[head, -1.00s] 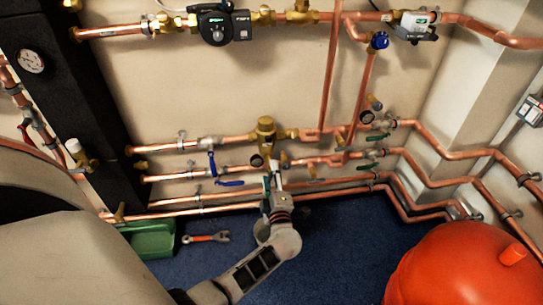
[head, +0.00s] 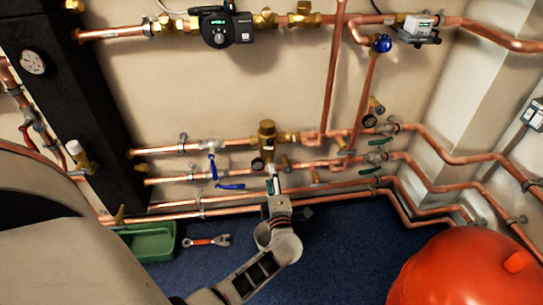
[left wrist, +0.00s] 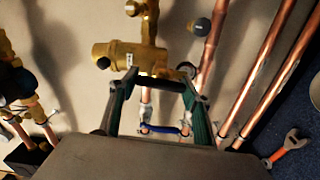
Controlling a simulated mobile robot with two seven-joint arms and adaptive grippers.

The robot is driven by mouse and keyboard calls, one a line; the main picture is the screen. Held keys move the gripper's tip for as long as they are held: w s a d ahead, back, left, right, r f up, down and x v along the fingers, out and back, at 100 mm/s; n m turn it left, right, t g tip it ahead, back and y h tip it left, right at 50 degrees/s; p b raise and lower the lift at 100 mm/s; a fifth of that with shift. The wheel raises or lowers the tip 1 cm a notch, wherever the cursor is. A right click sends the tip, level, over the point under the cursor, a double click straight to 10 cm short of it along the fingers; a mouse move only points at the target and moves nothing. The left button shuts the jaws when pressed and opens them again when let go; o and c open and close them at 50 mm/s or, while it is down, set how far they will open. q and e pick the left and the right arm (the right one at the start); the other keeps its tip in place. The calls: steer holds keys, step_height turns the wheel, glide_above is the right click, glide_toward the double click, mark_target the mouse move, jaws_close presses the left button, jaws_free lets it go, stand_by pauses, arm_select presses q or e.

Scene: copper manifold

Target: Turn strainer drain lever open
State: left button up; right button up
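A brass fitting with an upright cylindrical body (head: 267,140) sits on the upper of the low copper pipes; it also shows in the left wrist view (left wrist: 125,55). My left gripper (head: 272,180) is just below it, in front of the lower pipes. In the left wrist view its two green-padded fingers (left wrist: 160,92) are spread apart. A dark piece lies across between the fingertips; I cannot tell whether it is the drain lever or whether it is touched. A blue lever (head: 230,186) is left of the gripper and shows beyond the fingers (left wrist: 166,129). My right gripper is not in view.
A second blue lever (head: 213,168) hangs left of the gripper. Green levers (head: 377,141) are on the pipes to the right. A green tray (head: 150,243) and a wrench (head: 207,241) lie on the blue floor. A red vessel (head: 460,270) stands at lower right.

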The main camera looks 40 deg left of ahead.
arm_select(q)
steer(key=o, duration=0.4)
steer(key=shift+o, duration=0.2)
